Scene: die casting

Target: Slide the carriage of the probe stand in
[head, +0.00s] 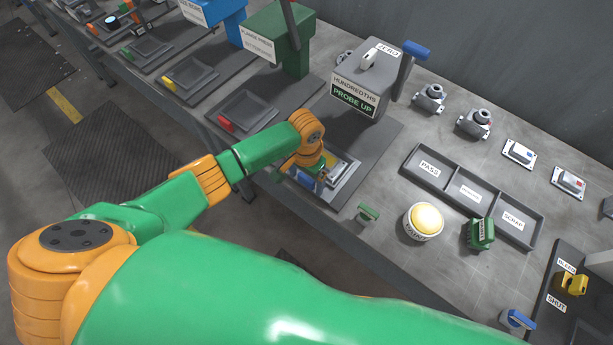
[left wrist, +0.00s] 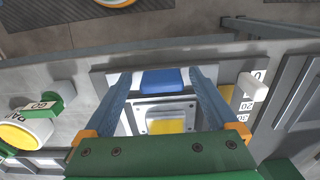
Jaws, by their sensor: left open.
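The probe stand (head: 368,75) is a grey box with a "HUNDREDTHS / PROBE UP" display, a blue-knobbed lever and a "ZERO" label. Its carriage (head: 345,172) is a light metal plate at the stand's front, near the bench edge. In the left wrist view the carriage (left wrist: 143,107) bears a yellow pad (left wrist: 168,126) and has a blue handle (left wrist: 164,80) at its outer end. My left gripper (left wrist: 163,78) is open, its fingers on either side of the blue handle with gaps. In the head view the left gripper (head: 317,177) partly hides the carriage. My right gripper is not in view.
A white scale (left wrist: 247,103) with numbers lies beside the carriage. A green-handled piece (head: 368,213), a yellow round button (head: 424,220) and a sorting tray (head: 438,188) lie to the right. A grey fixture with a red tab (head: 226,123) is to the left.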

